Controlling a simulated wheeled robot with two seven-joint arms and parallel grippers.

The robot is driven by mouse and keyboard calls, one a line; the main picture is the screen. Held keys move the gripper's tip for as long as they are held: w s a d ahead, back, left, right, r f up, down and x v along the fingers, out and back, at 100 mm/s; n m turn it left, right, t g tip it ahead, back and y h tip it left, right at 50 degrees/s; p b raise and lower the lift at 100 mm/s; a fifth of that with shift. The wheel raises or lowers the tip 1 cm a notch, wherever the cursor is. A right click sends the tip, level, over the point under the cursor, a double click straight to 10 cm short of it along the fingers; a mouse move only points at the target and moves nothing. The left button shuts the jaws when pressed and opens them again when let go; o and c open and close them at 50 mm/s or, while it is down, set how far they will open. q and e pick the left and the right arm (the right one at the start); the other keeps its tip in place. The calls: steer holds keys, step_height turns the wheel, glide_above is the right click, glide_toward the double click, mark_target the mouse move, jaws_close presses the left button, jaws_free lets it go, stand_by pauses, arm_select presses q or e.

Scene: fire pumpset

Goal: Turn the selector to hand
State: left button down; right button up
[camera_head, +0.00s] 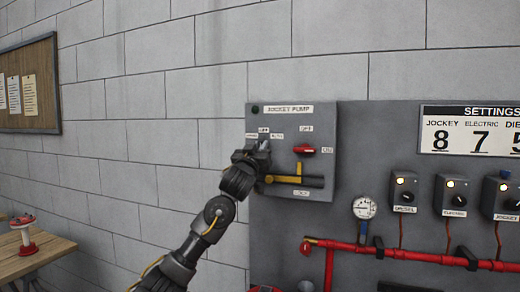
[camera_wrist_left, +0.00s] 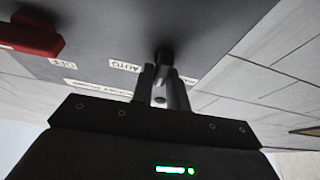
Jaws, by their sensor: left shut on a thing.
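The jockey pump panel (camera_head: 320,185) is a grey box on the wall. Its selector is mostly hidden behind my left gripper (camera_head: 256,158) in the head view. Small white labels sit above the selector, one reading AUTO (camera_head: 277,136). In the left wrist view, the selector (camera_wrist_left: 163,56) is a small dark knob at the tips of my left gripper (camera_wrist_left: 162,72), whose fingers are shut on it. The AUTO label (camera_wrist_left: 124,66) lies just left of the knob there. Which way the knob points I cannot tell. My right gripper is not in view.
Red pipes (camera_head: 415,255), a gauge (camera_head: 364,207) and selector boxes (camera_head: 403,192) are further right. A wooden table (camera_head: 32,252) stands at left.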

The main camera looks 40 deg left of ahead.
arm_select(q)
steer(key=shift+a+f+n+g+y+b, duration=0.15)
steer(key=shift+n+g+y, duration=0.55)
steer(key=shift+n, duration=1.2)
steer(key=shift+d+n+g+y+b, duration=0.1)
steer(key=shift+n+g+y, duration=0.6)
steer(key=shift+n, duration=1.2)
steer(key=shift+a+f+n+g+y+b, duration=0.15)
steer(key=shift+n+g+y, duration=0.5)
steer(key=shift+n, duration=1.25)
steer(key=shift+n+y, duration=0.25)
steer(key=shift+n, duration=0.05)
steer(key=c, duration=1.4)
jaws_free()
steer(key=shift+c, duration=0.2)
steer(key=shift+r, duration=0.1)
steer(key=b+v, duration=0.2)
steer(key=v, duration=0.8)
steer(key=shift+s+d, duration=0.25)
steer(key=shift+s, duration=0.05)
